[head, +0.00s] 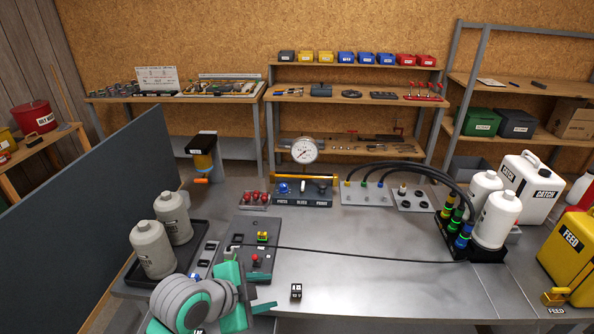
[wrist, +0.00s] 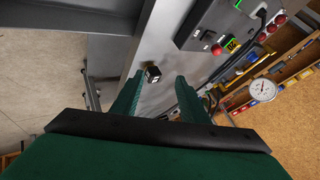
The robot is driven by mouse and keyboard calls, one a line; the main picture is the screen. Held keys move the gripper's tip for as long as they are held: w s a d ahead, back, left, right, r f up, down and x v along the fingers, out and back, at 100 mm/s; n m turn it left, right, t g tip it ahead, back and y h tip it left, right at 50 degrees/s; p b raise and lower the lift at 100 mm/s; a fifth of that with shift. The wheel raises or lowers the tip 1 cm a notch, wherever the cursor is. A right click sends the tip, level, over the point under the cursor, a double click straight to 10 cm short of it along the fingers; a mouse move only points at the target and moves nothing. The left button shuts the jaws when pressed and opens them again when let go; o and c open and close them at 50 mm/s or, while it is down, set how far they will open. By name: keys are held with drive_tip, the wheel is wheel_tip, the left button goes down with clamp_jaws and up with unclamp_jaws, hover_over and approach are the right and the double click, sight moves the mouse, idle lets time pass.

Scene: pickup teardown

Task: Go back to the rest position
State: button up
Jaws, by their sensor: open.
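My gripper (head: 256,290) is at the front of the grey metal bench (head: 370,285), low in the head view, with teal fingers. In the wrist view my gripper (wrist: 157,84) has its two fingers apart with nothing between them. A small dark block with a pale label (head: 296,291) stands on the bench to the right of the fingers. The block also shows beyond the fingertips in the wrist view (wrist: 153,73). My arm hides part of the bench's front left.
A grey panel (head: 252,250) with a yellow piece and a red knob lies behind my gripper. Two grey bottles (head: 152,250) stand in a tray at left. A black cable (head: 350,254) crosses the bench. White bottles (head: 497,220) and a yellow FEED can (head: 570,255) stand right. The front middle is mostly clear.

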drive_tip(key=w+d+r+n+t+h, duration=0.1)
drive_tip(key=d, duration=0.1)
drive_tip(key=w+d+r+t, duration=0.1)
drive_tip(key=d, duration=0.2)
drive_tip(key=w+d+r+n+t+h, duration=0.1)
drive_tip(key=w+d, duration=0.1)
drive_tip(key=shift+w+d+r+n+h, duration=0.1)
drive_tip(key=shift+d+r+n+h, duration=0.1)
drive_tip(key=shift+d+n+h, duration=0.1)
drive_tip(key=w+d+r+n+t, duration=0.1)
drive_tip(key=d+r+n+t, duration=0.1)
drive_tip(key=d+n+t, duration=0.25)
drive_tip(key=s+f+n+t+y, duration=0.2)
drive_tip(key=s+f+n+y, duration=0.6)
drive_tip(key=s+f+n, duration=0.75)
drive_tip(key=s+a+f+m, duration=0.1)
drive_tip(key=s+a+m, duration=0.1)
drive_tip(key=s, duration=0.9)
drive_tip(key=s+a+f+m+g, duration=0.1)
drive_tip(key=s+a+f+m, duration=0.1)
drive_tip(key=s, duration=1)
drive_tip(key=shift+s+a+m, duration=0.15)
drive_tip(key=shift+a+m, duration=0.1)
drive_tip(key=shift+m, duration=0.65)
drive_tip(key=shift+f, duration=0.1)
